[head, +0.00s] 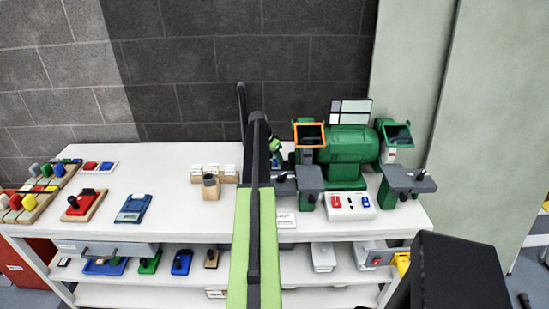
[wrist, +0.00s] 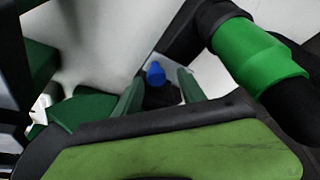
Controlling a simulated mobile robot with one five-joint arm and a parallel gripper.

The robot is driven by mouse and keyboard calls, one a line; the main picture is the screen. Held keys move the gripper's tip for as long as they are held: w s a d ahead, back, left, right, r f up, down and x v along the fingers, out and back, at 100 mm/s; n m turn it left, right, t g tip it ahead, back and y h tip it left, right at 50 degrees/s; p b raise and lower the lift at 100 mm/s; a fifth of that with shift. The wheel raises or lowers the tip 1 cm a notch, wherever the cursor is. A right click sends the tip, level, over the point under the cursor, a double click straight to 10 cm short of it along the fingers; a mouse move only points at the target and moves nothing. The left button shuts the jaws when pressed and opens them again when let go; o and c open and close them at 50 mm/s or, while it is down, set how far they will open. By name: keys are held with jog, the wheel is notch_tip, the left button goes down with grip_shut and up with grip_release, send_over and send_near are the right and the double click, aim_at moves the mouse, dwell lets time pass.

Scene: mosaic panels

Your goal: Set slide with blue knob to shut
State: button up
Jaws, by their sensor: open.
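A small blue knob (wrist: 155,72) shows in the wrist view, standing on a dark part against a pale surface. My gripper (wrist: 161,77) is open, with one green finger to the left of the knob and one to the right. I cannot tell whether either finger touches it or how deep the knob sits between them. The rest of the slide and its position are hidden by the gripper body. In the head view my arm covers the middle of the bench, and I cannot make out this slide clearly there.
A green bench grinder (head: 346,152) stands right of my arm, with a red-and-white switch box (head: 350,206) before it. Small panels with coloured knobs, including a blue panel (head: 133,208), lie on the white bench (head: 160,225) at left. The lower shelf holds several more items.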

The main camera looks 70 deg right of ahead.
jog(key=p+v, duration=1.5)
jog(key=v, duration=0.2)
jog(key=shift+r+p, duration=0.15)
jog(key=shift+p, duration=0.2)
